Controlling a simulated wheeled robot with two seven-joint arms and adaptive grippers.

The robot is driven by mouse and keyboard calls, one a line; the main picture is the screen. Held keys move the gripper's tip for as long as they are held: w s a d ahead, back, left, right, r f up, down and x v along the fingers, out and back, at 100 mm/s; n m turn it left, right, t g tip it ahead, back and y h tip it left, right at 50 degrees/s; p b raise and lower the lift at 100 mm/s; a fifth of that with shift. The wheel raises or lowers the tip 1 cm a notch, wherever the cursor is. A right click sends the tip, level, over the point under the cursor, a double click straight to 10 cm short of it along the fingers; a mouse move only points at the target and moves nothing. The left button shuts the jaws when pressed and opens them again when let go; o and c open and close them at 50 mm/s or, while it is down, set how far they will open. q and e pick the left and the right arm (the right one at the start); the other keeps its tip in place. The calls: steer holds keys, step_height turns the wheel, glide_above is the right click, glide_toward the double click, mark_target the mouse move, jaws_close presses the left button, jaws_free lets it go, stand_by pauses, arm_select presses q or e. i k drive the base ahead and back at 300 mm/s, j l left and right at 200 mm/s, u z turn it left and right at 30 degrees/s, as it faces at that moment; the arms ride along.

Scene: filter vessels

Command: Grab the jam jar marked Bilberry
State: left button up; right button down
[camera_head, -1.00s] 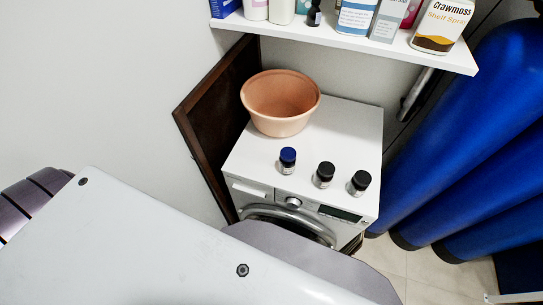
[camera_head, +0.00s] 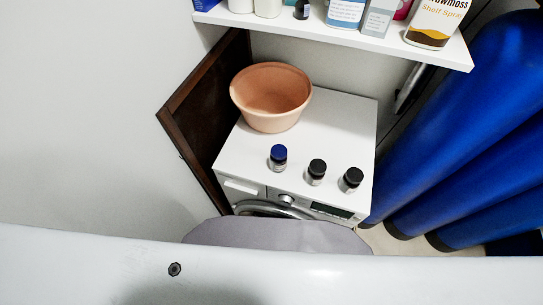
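Three small jars stand upright on top of a white washing machine (camera_head: 345,118). The left jar (camera_head: 278,158) has a blue lid. The middle jar (camera_head: 316,172) and the right jar (camera_head: 351,180) have black lids. Each has a pale label low on its side, too small to read, so I cannot tell which is marked Bilberry. Neither of my grippers shows in the head view. A large pale part of my own body fills the bottom of the picture and hides the lower front of the machine.
An orange bowl (camera_head: 271,97) stands behind the jars on the machine. A white shelf (camera_head: 350,41) with bottles and boxes hangs above. A dark brown panel (camera_head: 205,115) stands at the left, and large blue cylinders (camera_head: 470,120) at the right. The machine top right of the bowl is clear.

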mark_target(278, 156)
steer(key=k+l+z, duration=0.2)
steer(key=k, duration=0.25)
steer(key=k+l+z, duration=0.2)
steer(key=k, duration=0.2)
